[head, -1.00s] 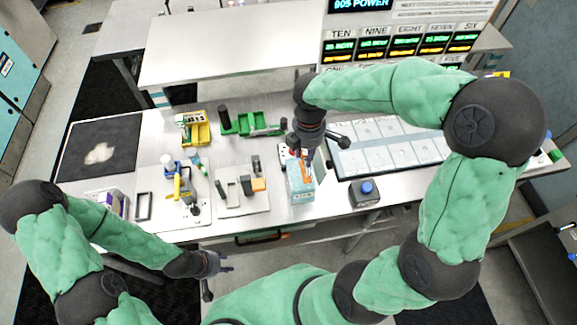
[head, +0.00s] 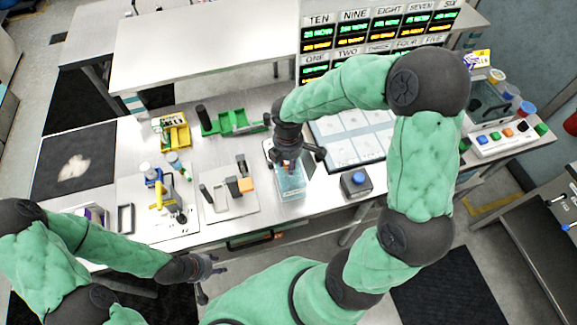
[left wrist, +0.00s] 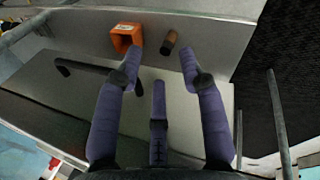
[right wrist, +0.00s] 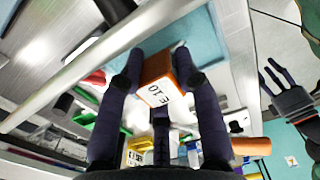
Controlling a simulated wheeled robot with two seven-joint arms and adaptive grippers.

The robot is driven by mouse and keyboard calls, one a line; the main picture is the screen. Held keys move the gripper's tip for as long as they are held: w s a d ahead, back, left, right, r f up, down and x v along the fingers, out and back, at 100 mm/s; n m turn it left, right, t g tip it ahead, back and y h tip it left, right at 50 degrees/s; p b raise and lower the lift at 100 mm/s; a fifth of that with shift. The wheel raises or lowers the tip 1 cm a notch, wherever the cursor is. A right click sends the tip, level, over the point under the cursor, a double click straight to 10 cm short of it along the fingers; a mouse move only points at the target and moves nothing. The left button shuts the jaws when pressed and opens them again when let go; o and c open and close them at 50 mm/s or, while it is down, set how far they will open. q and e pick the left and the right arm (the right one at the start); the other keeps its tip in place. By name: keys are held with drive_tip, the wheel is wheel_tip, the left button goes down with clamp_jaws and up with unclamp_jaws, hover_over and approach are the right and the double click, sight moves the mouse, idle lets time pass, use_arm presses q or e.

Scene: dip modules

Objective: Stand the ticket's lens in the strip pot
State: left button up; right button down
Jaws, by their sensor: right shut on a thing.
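My right gripper (head: 291,162) is shut on an orange piece with a white face marked E10 (right wrist: 160,88), seen between the fingers in the right wrist view. I cannot tell for sure that this is the ticket's lens. In the head view the gripper points down over a light-blue, clear-walled pot (head: 291,188) near the table's front edge. Its fingers overlap the pot's top and hide the piece, so how deep the piece sits is unclear. My left gripper (head: 212,271) is open and empty in front of the table; its fingers stand apart in the left wrist view (left wrist: 158,75).
Left of the pot stands a plate with an orange block (head: 246,185) and dark posts. A green tray (head: 232,128) and a yellow tray (head: 176,138) lie behind. A blue-buttoned box (head: 357,184) is right of the pot, and a pale panel (head: 350,140) lies behind it.

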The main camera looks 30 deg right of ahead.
wheel_tip(320, 180, down, 2)
drive_tip(key=shift+f, duration=0.1)
drive_tip(key=shift+f, duration=0.1)
drive_tip(key=c, duration=1.1)
unclamp_jaws()
drive_tip(key=shift+c, duration=0.2)
drive_tip(key=shift+r, duration=0.6)
wheel_tip(320, 180, up, 11)
drive_tip(key=shift+r+p, duration=0.1)
drive_tip(key=shift+p, duration=0.75)
